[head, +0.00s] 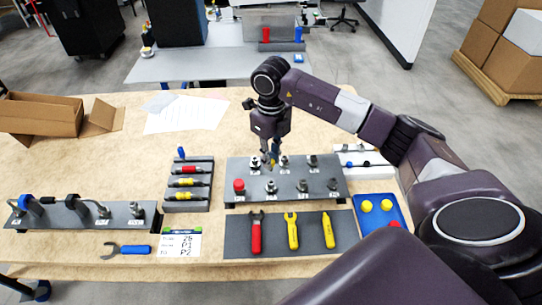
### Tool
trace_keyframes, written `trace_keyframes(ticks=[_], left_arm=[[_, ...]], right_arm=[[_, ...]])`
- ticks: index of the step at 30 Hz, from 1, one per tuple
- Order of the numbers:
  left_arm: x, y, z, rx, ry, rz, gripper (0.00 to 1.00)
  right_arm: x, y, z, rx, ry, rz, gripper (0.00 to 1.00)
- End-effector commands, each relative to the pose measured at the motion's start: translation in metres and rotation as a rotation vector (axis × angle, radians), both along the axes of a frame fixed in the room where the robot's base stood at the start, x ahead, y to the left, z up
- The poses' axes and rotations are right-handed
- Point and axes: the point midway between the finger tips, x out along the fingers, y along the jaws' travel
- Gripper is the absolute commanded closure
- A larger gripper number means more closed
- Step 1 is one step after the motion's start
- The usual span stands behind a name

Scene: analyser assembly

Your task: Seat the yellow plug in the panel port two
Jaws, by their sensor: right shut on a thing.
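My right gripper (271,155) is over the back row of the grey panel (240,201) in the middle of the table, with its fingers pointing down. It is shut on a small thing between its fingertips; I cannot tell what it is. Two yellow cylindrical pieces, one the upper (187,182) and one the lower (187,195), lie in the dark rack left of this panel, below a red one. I cannot tell whether either is the yellow plug. Labelled ports stand on the long grey panel (120,217) at the far left; their labels are too small to read. My left gripper is not in view.
A dark mat (272,245) holds red and yellow hand tools in front. A blue tray (404,212) with yellow and red round pieces is at the right. A blue wrench (128,250) and a card (180,243) lie front left. An open cardboard box (40,115) is back left.

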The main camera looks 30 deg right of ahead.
Motion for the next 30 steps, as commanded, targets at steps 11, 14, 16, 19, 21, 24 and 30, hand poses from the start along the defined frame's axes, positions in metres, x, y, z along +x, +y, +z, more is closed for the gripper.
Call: trace_keyframes(ticks=[11, 14, 16, 19, 21, 24, 30], left_arm=[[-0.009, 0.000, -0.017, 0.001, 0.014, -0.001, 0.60], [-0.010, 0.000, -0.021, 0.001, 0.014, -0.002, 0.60], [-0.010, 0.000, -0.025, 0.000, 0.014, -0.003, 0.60], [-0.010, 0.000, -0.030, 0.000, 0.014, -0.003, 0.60], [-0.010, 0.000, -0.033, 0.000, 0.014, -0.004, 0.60], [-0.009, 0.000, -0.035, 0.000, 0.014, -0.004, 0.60], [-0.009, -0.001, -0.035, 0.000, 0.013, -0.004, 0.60]], right_arm=[[0.000, 0.000, -0.026, 0.000, 0.001, 0.004, 0.97], [-0.001, 0.001, -0.033, 0.000, 0.001, 0.004, 0.97], [0.000, 0.000, -0.038, 0.000, 0.001, 0.004, 0.97], [0.000, 0.000, -0.044, 0.000, 0.001, 0.004, 0.97], [0.000, 0.000, -0.047, 0.000, 0.000, 0.004, 0.97], [0.000, 0.000, -0.050, 0.000, 0.000, 0.004, 0.97], [0.000, 0.000, -0.050, 0.000, 0.000, 0.004, 0.97]])
